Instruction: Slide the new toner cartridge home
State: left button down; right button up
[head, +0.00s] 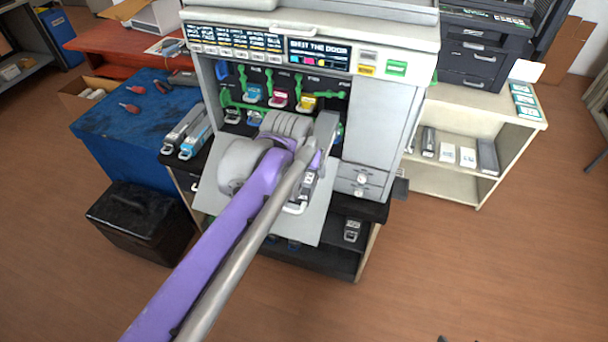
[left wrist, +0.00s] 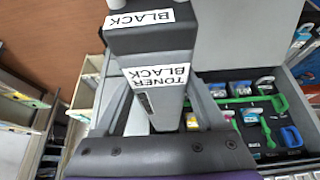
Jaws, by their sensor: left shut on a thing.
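The black toner cartridge (left wrist: 155,85) is dark, with white labels reading TONER BLACK. My left gripper (left wrist: 163,108) is shut on it, one finger on each side, in the left wrist view. In the head view my left gripper (head: 312,162) is in front of the printer (head: 385,125), above its lowered front door (head: 312,228). Part of the cartridge (head: 306,190) shows beside the gripper; the rest is hidden by my arm. The open bay shows cyan (head: 253,93), magenta (head: 280,98) and yellow (head: 306,102) cartridges and green levers (head: 335,95). My arm hides the bay's lower part.
A blue bench (head: 125,120) with red-handled tools and a black box (head: 140,215) stand left. Grey and cyan cartridges (head: 190,135) lie beside the printer. A cream shelf (head: 480,105) stands right. The floor (head: 450,260) in front at right is clear.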

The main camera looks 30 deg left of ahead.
aim_at(319, 145)
pick_arm(q)
jog(key=shift+w+a+f+b, duration=0.2)
jog(key=shift+w+b, duration=0.05)
jog(key=shift+w, duration=0.6)
jog(key=shift+w+a+f+b, duration=0.2)
jog(key=shift+w+f, duration=0.05)
jog(key=shift+w, duration=0.65)
jog(key=shift+w+a+f+b, duration=0.2)
jog(key=shift+w+b, duration=0.05)
jog(key=shift+w, duration=0.6)
jog(key=shift+w, duration=0.2)
jog(key=shift+w+a+p, duration=0.3)
jog(key=shift+w, duration=0.6)
jog(key=shift+w, duration=0.2)
jog(key=shift+w+a, duration=0.25)
jog(key=shift+w, duration=0.7)
jog(key=shift+w, duration=0.1)
jog(key=shift+w+a+p, duration=0.2)
jog(key=shift+w+a, duration=0.05)
jog(key=shift+w, duration=0.6)
jog(key=shift+w+a+p, duration=0.15)
jog(key=shift+w+a, duration=0.05)
jog(key=shift+w, duration=0.65)
